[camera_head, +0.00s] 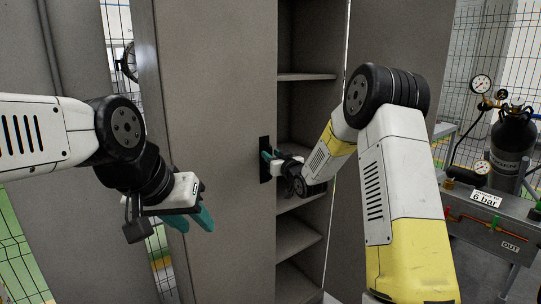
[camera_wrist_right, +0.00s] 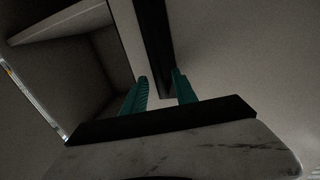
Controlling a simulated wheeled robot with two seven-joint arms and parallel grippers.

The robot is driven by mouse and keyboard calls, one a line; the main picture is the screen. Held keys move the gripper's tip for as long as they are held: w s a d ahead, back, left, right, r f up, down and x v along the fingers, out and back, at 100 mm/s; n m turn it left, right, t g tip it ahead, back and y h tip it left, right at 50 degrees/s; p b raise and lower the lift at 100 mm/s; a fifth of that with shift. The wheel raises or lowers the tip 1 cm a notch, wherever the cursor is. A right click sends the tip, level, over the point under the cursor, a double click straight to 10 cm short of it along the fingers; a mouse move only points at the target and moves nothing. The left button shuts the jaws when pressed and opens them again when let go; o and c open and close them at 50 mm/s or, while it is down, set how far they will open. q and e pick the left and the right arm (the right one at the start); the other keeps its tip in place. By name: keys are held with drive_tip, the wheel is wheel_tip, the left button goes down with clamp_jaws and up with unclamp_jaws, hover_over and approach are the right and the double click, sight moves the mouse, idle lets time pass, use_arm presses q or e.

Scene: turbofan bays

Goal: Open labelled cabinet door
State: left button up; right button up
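The grey cabinet door (camera_head: 215,130) stands ajar in the head view, with shelves showing to its right. No label is readable on it. A dark handle (camera_head: 265,150) sits near the door's right edge; it shows as a dark bar (camera_wrist_right: 156,40) in the right wrist view. My right gripper (camera_head: 268,156) is at this handle. In the right wrist view my right gripper (camera_wrist_right: 160,77) has its teal fingers apart, with the bar's end and a pale strip between them; contact is unclear. My left gripper (camera_head: 195,228) is open and empty in front of the door's lower left.
Inside the cabinet are several shelves (camera_head: 300,77). Another grey panel (camera_head: 362,165) stands right of the opening. A dark gas cylinder (camera_head: 512,145) with gauges and a bench (camera_head: 490,225) marked "6 bar" stand at far right. Wire mesh fencing is behind.

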drive_tip(key=shift+x, duration=0.75)
clamp_jaws()
idle(0.9)
